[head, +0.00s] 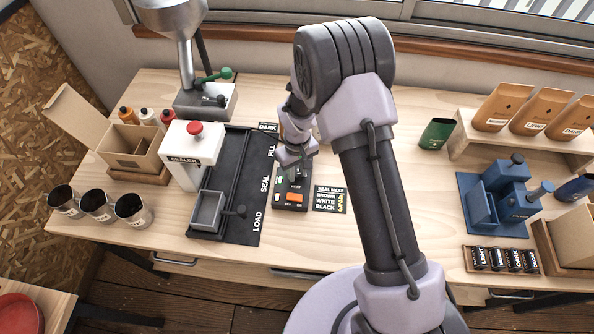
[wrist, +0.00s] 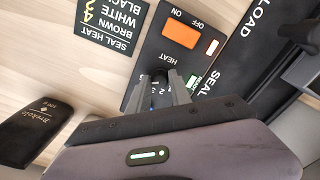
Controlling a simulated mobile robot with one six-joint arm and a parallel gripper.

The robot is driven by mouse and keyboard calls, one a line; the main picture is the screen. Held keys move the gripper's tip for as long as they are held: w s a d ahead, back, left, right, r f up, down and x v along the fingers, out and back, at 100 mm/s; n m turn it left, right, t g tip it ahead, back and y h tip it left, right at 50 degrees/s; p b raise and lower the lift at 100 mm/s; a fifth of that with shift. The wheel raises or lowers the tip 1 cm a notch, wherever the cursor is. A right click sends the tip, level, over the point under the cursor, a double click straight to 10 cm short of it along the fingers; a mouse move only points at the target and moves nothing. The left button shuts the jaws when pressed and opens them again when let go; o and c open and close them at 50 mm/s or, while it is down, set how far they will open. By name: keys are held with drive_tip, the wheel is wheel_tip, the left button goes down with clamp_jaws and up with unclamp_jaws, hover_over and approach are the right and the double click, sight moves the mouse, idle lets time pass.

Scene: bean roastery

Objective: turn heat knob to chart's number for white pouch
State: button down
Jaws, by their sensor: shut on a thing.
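The sealer's black control box (head: 290,206) sits on the bench and also fills the upper middle of the wrist view (wrist: 152,52). My gripper (head: 297,172) points down over its far end. In the wrist view its fingers (wrist: 166,88) are shut on the dark heat knob (wrist: 160,75), below the word HEAT. Parts of the dial numbers show beside the fingers; the knob's setting cannot be read. The seal heat chart (head: 330,199) lies right of the box, listing brown, white and black with yellow figures too small or cut off to read surely. I make out no white pouch.
An orange on/off switch (wrist: 181,35) is on the same box. The black sealing track (head: 225,215) and white sealer (head: 192,153) stand to the left. A dark green pouch (head: 437,133) stands to the right. Bench between chart and blue machine (head: 492,205) is partly behind my arm.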

drive_tip(key=shift+n, duration=0.3)
drive_tip(key=n, duration=1.3)
drive_tip(key=shift+n, duration=2.3)
drive_tip(key=c, duration=1.2)
unclamp_jaws()
